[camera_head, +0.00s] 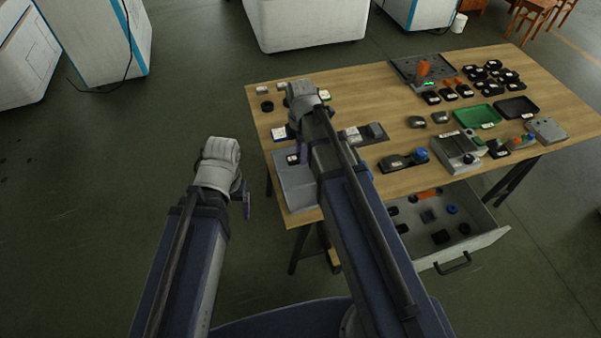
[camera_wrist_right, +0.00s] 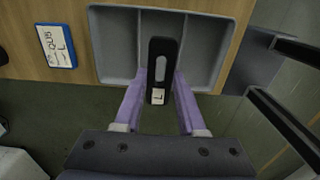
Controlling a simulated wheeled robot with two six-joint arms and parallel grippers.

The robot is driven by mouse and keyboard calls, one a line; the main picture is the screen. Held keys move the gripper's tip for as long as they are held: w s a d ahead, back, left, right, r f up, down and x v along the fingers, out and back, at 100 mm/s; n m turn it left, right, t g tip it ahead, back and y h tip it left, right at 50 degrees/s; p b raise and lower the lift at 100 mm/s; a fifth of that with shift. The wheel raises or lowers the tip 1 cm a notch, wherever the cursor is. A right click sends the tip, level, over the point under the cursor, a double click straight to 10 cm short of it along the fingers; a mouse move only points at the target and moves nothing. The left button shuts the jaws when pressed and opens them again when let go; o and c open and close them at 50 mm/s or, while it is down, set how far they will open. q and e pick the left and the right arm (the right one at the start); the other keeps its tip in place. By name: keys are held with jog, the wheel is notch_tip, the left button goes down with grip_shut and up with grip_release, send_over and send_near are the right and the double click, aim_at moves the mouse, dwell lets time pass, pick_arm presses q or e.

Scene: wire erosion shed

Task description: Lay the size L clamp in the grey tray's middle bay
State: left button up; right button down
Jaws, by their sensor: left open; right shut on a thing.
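The size L clamp (camera_wrist_right: 161,66) is a black bar with a grey oval and a white "L" label, seen in the right wrist view. My right gripper (camera_wrist_right: 158,88) is shut on it, one purple finger on each side. The clamp lies over the middle bay of the grey tray (camera_wrist_right: 208,48), its labelled end across the rim nearest the gripper. I cannot tell whether it touches the tray. In the head view the tray (camera_head: 297,194) is partly hidden by my right arm and gripper (camera_head: 301,153). My left gripper (camera_head: 246,198) is open and empty, off the table's left side.
A blue-edged card marked "L" (camera_wrist_right: 57,46) lies beside the tray. The wooden table (camera_head: 355,104) holds a green tray (camera_head: 477,116), a dark tray (camera_head: 517,107) and several small parts. An open drawer (camera_head: 480,240) juts out below the table's front edge.

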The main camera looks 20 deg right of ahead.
jog(key=b, duration=0.5)
send_over(301, 177)
notch_tip(301, 177, down, 6)
jog(key=shift+r, duration=0.2)
jog(key=shift+s, duration=0.1)
notch_tip(301, 177, down, 4)
jog(key=b, duration=0.3)
jog(key=shift+r, duration=0.15)
jog(key=shift+b, duration=0.4)
jog(key=c, duration=0.8)
grip_release()
jog(key=shift+o, duration=0.2)
